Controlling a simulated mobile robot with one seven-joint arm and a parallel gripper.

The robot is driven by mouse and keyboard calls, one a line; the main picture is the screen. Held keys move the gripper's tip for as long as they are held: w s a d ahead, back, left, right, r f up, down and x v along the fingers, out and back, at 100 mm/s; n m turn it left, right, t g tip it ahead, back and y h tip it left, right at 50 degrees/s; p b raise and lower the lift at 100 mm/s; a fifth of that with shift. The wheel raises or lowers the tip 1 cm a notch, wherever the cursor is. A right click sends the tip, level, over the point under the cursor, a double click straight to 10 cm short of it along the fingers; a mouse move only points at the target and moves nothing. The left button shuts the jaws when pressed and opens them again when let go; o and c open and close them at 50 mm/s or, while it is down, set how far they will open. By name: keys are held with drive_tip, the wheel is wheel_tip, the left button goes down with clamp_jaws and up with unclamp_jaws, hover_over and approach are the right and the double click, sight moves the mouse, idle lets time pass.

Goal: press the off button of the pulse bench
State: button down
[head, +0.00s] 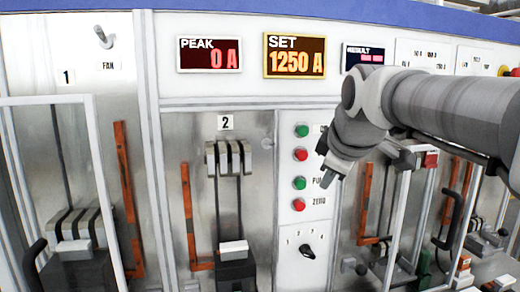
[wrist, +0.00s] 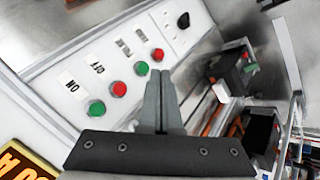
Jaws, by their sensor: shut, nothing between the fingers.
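The off button is the upper red button (head: 300,154) in the column on the white control strip, below the upper green button (head: 301,130). In the wrist view, the red off button (wrist: 119,89) is beside the OFF label (wrist: 98,68). The green button (wrist: 97,108) there is beside the ON label (wrist: 72,85). My gripper (head: 327,178) is shut and empty, to the right of the button column in the head view. In the wrist view, its closed fingers (wrist: 162,78) appear right of the off button. I see no clear contact with any button.
Below are another green button (head: 299,183), another red button (head: 298,204) and a black selector knob (head: 307,251). The PEAK display (head: 209,55) reads 0 A; the SET display (head: 294,56) reads 1250 A. Breaker bays with frames and handles stand on both sides.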

sight(305, 155)
drive_tip(key=shift+w+r+n, duration=0.4)
drive_tip(key=shift+w+r, duration=0.3)
drive_tip(key=shift+w+a+p, duration=0.3)
drive_tip(key=shift+w+p, duration=0.3)
drive_tip(key=shift+w, duration=0.85)
drive_tip(key=shift+w+a+p, duration=0.25)
drive_tip(key=shift+w+p, duration=0.4)
drive_tip(key=shift+w, duration=0.8)
drive_tip(key=shift+w+a+p, duration=0.3)
drive_tip(key=shift+w+p, duration=0.3)
drive_tip(key=shift+w, duration=0.85)
drive_tip(key=shift+w, duration=0.1)
drive_tip(key=shift+w+a, duration=0.1)
drive_tip(key=shift+w, duration=0.2)
drive_tip(key=shift+w+a+p, duration=0.1)
drive_tip(key=shift+w+p, duration=0.3)
drive_tip(key=shift+w, duration=0.1)
drive_tip(key=shift+s, duration=0.15)
drive_tip(key=shift+s+d+b, duration=0.2)
drive_tip(key=shift+s+b, duration=0.25)
drive_tip(key=shift+s, duration=0.3)
